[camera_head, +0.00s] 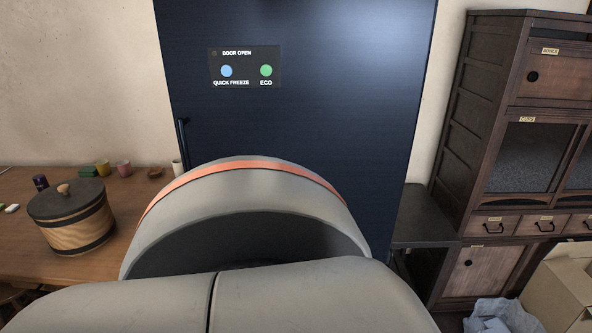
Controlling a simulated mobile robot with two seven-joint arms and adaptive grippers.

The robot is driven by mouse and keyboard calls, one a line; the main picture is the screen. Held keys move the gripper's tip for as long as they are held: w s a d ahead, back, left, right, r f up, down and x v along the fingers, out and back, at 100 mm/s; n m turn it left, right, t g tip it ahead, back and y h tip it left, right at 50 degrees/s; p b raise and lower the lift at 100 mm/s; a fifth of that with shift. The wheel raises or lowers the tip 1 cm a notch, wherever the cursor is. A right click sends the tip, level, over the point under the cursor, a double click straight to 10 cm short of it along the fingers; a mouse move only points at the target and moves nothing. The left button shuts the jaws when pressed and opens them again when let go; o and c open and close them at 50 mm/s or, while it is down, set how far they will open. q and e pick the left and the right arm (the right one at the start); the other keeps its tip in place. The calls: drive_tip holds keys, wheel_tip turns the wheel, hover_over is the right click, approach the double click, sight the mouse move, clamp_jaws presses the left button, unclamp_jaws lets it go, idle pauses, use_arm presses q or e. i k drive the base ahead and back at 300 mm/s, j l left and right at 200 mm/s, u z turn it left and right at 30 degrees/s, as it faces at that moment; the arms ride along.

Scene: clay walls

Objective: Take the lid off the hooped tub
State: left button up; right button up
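The hooped tub (77,234) stands upright on the wooden table at the left. It has pale brown wooden sides and a dark band near its base. Its dark grey lid (88,195) sits on top, covering the opening. A round wooden knob (63,188) rises from the middle of the lid. Neither of my grippers shows in the head view. Grey parts of my own body fill the lower middle and hide what is behind them.
The wooden table (135,196) also carries a green block (88,171), cups and small items at its back. A dark blue freezer (310,120) stands behind my body. A dark wooden cabinet (470,125) and an open cardboard box (560,290) are at the right.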

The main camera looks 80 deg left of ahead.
sight(68, 198)
drive_tip(key=u, duration=4.2)
drive_tip(key=j+u, duration=0.1)
drive_tip(key=u, duration=0.35)
drive_tip(key=i+u, duration=0.15)
drive_tip(key=u, duration=0.25)
drive_tip(key=i+u, duration=0.1)
drive_tip(key=u, duration=0.35)
drive_tip(key=i, duration=2.95)
drive_tip(key=i+j+z, duration=0.15)
drive_tip(key=i+z, duration=0.15)
drive_tip(key=i, duration=0.25)
drive_tip(key=i+j+z, duration=0.25)
drive_tip(key=i, duration=0.25)
